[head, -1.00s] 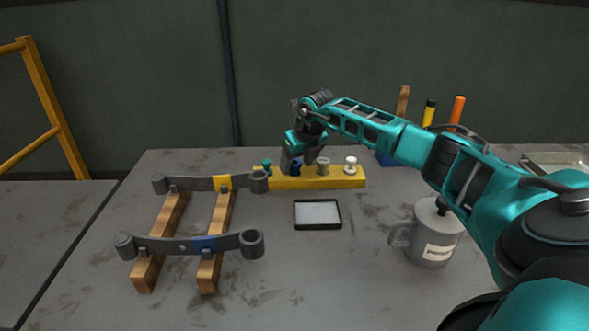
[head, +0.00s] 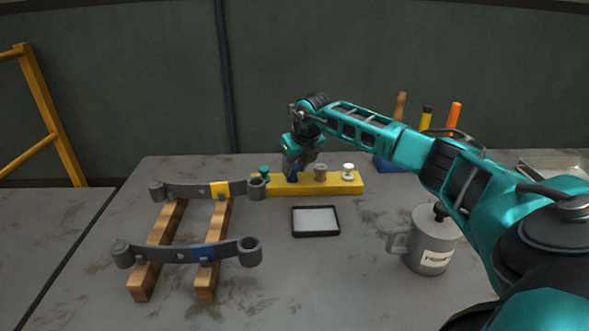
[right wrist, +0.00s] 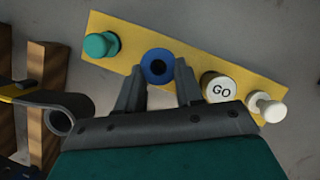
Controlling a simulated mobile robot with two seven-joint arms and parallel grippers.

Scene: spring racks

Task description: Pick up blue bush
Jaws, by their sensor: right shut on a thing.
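In the head view the blue bush (head: 292,175) shows small below my right gripper. My right gripper (right wrist: 158,82) is shut on the blue bush, one finger on each side of it. In the head view my right gripper (head: 293,170) is over the yellow block (head: 328,187) at the back of the table. Whether the bush is clear of the block I cannot tell. My left gripper is not in view.
Two leaf springs (head: 182,251) lie across wooden bars (head: 162,232) at left. A black-rimmed tray (head: 316,235) and a grey mug (head: 431,240) are in front.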

